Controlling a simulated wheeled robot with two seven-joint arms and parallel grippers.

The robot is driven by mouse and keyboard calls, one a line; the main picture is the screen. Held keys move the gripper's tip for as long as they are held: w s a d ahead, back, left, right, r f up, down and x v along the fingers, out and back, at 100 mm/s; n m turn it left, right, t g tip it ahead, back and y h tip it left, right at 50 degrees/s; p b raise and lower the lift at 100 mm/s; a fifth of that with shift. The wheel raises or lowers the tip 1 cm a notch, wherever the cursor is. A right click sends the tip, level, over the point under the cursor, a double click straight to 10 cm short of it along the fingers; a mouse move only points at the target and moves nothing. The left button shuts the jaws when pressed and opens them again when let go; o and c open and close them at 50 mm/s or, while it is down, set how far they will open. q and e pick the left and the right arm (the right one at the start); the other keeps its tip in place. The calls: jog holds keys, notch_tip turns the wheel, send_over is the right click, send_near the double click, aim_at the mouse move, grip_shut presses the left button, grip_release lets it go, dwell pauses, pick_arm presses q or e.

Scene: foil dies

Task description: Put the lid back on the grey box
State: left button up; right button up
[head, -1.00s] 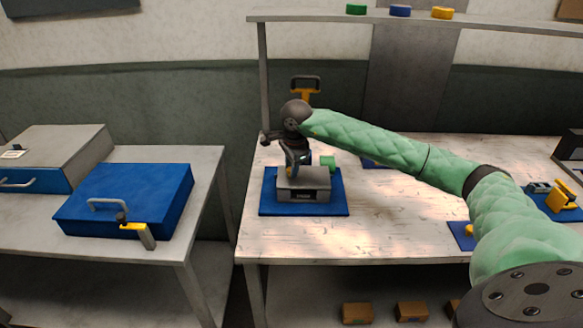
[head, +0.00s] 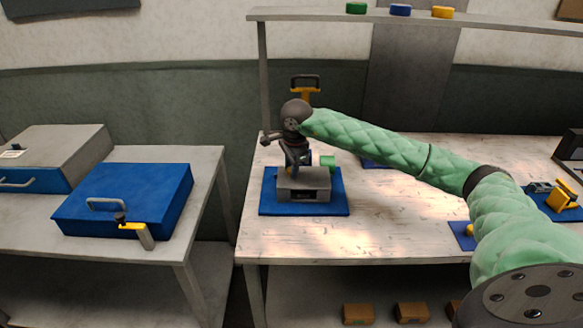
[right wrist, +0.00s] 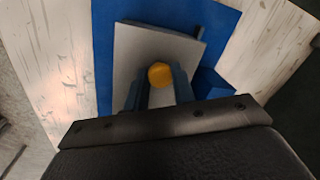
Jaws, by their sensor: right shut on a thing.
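The grey box (head: 312,194) sits on a blue mat (head: 335,207) near the left of the wooden bench, with a dark label on its front. My right gripper (head: 291,168) points down at the top of the box. In the right wrist view, my right gripper (right wrist: 160,88) is shut on the yellow knob of the grey lid (right wrist: 135,52). The lid lies at or just above the box; I cannot tell whether it is fully seated. A darker edge of the box (right wrist: 166,30) shows beyond the lid at the top. My left gripper is not in view.
A green block (head: 328,162) stands close behind the box. A yellow-and-black handled thing (head: 305,88) stands behind my gripper. A blue case (head: 150,190) is on the left table, across a gap.

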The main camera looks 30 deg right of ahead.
jog(key=shift+b, duration=0.35)
dwell(0.5)
jog(key=o, duration=1)
jog(key=shift+o, duration=0.6)
jog(key=o, duration=0.4)
jog(key=shift+r, duration=0.1)
jog(key=shift+r+p, duration=0.75)
jog(key=shift+r, duration=2.65)
